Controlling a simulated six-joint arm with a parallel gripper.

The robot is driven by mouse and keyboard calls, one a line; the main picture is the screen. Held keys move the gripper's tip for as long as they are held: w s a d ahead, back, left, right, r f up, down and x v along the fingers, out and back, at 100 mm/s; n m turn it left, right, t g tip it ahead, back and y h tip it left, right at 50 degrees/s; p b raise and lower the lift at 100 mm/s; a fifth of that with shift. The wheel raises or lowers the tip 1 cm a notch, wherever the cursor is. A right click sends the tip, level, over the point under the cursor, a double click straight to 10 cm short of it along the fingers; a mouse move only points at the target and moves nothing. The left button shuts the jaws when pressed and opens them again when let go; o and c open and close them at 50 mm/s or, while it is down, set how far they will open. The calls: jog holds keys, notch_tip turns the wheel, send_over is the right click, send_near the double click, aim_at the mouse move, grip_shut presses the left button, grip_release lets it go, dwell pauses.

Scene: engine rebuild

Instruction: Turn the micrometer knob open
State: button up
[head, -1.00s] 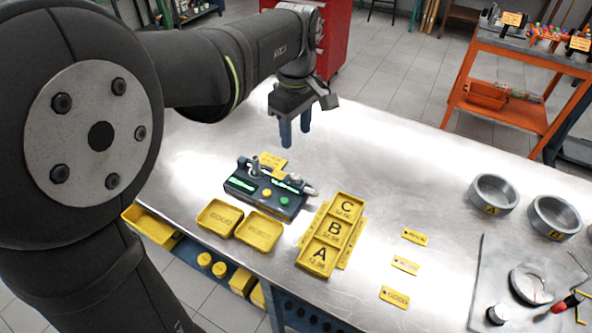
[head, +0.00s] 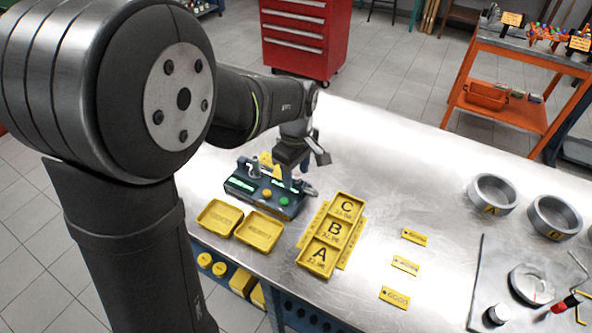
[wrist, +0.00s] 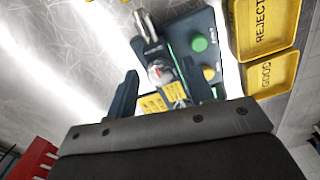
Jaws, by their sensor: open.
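The micrometer stand (head: 240,184) is a dark teal block with lit green displays, a yellow button and a green button. The micrometer's silver end (head: 309,191) sticks out at its right side. In the wrist view, the silver barrel (wrist: 146,27) and a round metal part with a red mark (wrist: 160,71) show. My gripper (head: 292,178) points down over the stand's right part. In the wrist view, my gripper (wrist: 159,72) is open, with its fingers on either side of the round part. I cannot tell whether they touch it.
Two yellow trays (head: 219,217), marked GOOD and REJECT in the wrist view, sit in front of the stand. A yellow A/B/C tray (head: 331,236) stands to the right. Metal rings (head: 493,194) lie farther right. The bench behind is clear.

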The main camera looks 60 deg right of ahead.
jog(key=c, duration=1)
jog(key=shift+m, duration=0.4)
jog(key=m, duration=0.4)
jog(key=shift+m, duration=0.3)
jog(key=m, duration=0.4)
jog(key=shift+m, duration=0.3)
jog(key=m, duration=0.3)
jog(key=shift+m, duration=0.3)
jog(key=m, duration=0.3)
jog(key=shift+m, duration=0.3)
jog(key=m, duration=0.6)
jog(key=shift+w+m, duration=0.1)
jog(key=shift+m, duration=0.3)
